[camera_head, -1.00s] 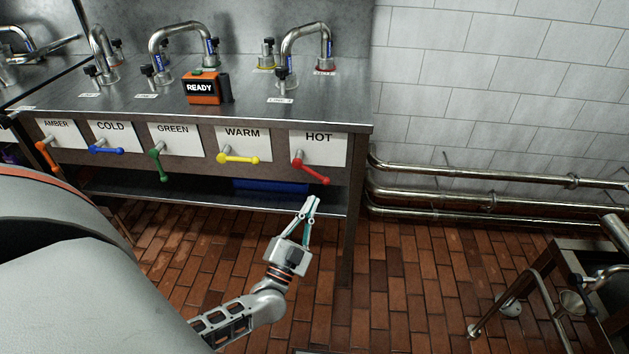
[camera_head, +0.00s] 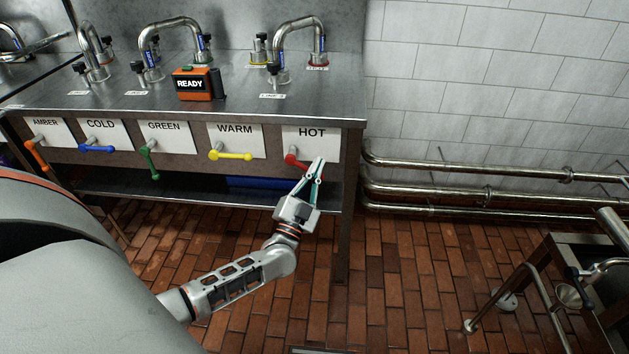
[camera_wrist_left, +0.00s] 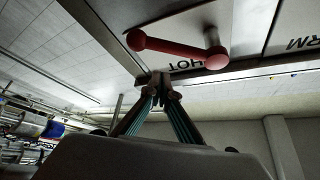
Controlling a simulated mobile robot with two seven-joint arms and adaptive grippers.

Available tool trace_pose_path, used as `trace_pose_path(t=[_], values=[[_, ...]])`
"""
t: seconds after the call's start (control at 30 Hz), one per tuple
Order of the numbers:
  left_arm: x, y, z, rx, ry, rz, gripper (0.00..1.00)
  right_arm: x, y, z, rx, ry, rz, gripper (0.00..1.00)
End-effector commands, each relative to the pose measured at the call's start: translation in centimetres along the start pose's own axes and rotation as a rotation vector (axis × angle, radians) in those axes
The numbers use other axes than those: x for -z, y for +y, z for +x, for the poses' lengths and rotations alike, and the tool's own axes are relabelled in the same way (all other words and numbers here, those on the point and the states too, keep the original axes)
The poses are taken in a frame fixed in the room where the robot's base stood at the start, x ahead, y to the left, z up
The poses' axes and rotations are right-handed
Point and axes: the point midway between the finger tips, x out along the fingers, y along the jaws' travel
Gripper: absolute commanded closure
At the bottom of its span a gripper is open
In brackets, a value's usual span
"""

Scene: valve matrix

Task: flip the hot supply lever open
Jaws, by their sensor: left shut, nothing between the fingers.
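The red hot supply lever (camera_head: 292,159) sits on the front of the counter under the HOT label (camera_head: 312,134). In the head view my left gripper (camera_head: 318,163) is shut and empty, in front of the lever and hiding its right part. In the left wrist view the lever (camera_wrist_left: 175,48) stretches across the top, with its round knob at the left and its pivot at the right. The shut fingertips (camera_wrist_left: 160,80) point toward it and appear a little apart from it. Contact cannot be told for sure. My right gripper is not in view.
The yellow WARM lever (camera_head: 232,156), green lever (camera_head: 149,160) and blue COLD lever (camera_head: 97,148) lie along the same panel to the left. An orange READY box (camera_head: 193,85) stands on the counter. Metal pipes (camera_head: 460,195) run along the wall at the right.

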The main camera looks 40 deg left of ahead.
Motion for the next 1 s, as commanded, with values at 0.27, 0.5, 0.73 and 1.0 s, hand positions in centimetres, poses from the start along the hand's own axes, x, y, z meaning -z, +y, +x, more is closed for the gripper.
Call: trace_pose_path(t=[0.27, 0.5, 0.73, 1.0], values=[[-3.1, 0.4, -1.5, -0.009, -0.009, 0.003, 1.00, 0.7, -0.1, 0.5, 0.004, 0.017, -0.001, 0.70], [-3.1, 0.3, -1.4, -0.006, -0.007, 0.002, 1.00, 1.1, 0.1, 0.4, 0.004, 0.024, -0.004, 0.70], [-3.0, 0.2, -1.4, -0.008, -0.006, 0.006, 1.00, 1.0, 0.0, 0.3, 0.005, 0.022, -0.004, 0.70], [-3.2, 0.2, -1.5, -0.039, -0.005, 0.061, 1.00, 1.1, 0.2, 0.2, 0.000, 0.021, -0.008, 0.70]])
